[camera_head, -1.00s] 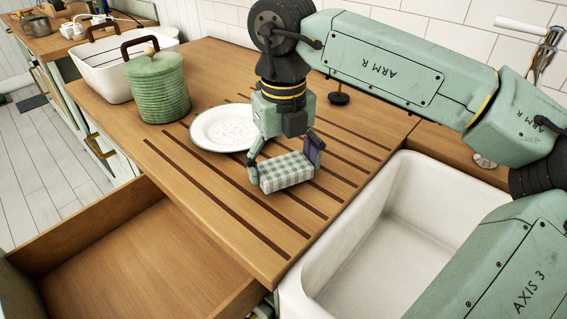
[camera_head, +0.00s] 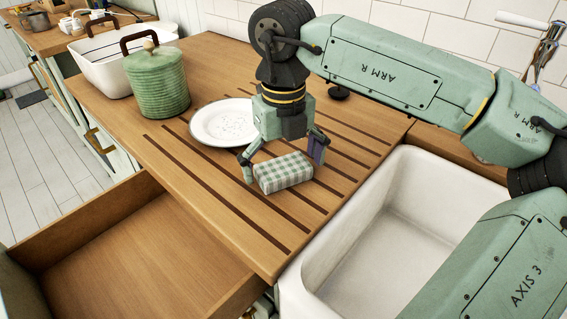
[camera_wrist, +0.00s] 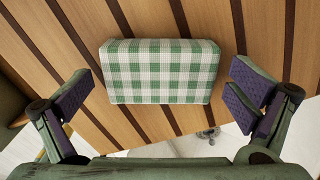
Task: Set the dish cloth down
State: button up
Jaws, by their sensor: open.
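The dish cloth (camera_head: 283,173) is a folded green-and-white checked block. It lies on the grooved part of the wooden counter, in front of the white plate. In the wrist view the cloth (camera_wrist: 160,72) sits between my fingers, with a clear gap on each side. My gripper (camera_head: 282,160) is open around the cloth, with its fingers apart from it. In the wrist view my gripper (camera_wrist: 166,105) shows both purple finger pads spread wide.
A white speckled plate (camera_head: 215,125) is just behind my gripper. A green ribbed jar (camera_head: 158,85) and a white bin (camera_head: 100,70) stand at the back left. A white sink (camera_head: 375,250) is at right; an open drawer (camera_head: 130,250) is at front left.

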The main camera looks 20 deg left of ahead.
aim_at(283, 166)
jog(key=shift+r, duration=0.1)
notch_tip(283, 166, up, 12)
jog(key=shift+b, duration=0.35)
dwell(0.6)
